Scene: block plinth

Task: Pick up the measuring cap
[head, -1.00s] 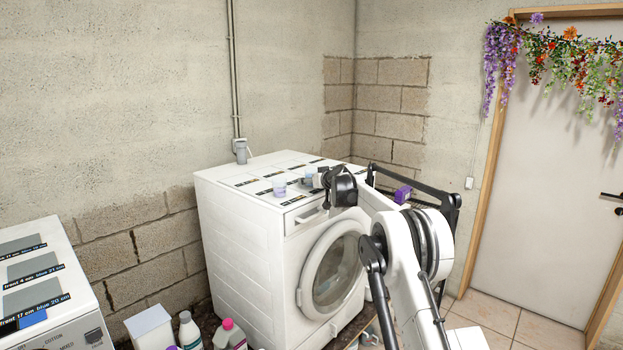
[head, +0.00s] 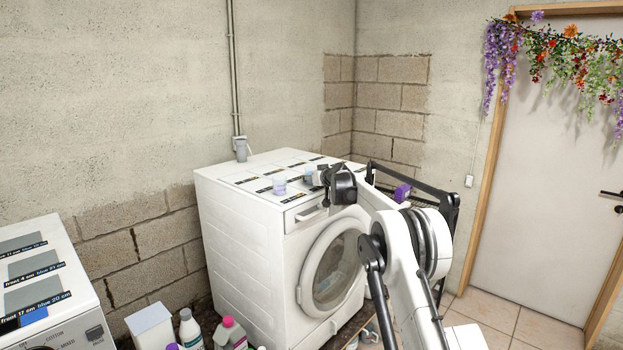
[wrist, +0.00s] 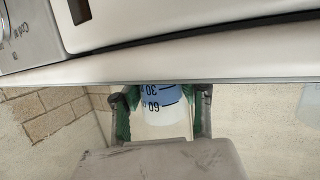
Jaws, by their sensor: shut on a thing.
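The measuring cap (wrist: 163,98) is a clear cup with a blue band and the marks 60 and 30. In the wrist view it sits between the two green-padded fingers of my gripper (wrist: 162,112), which is shut on it. In the head view, my gripper (head: 324,176) is over the front part of the washing machine's top, and a small bluish cup shape (head: 309,174) shows beside it. The fingers partly hide it there. I cannot tell how far it is from the surface.
A purple item (head: 402,192) is on a black rack at the right. Bottles (head: 190,330) stand low at the front left.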

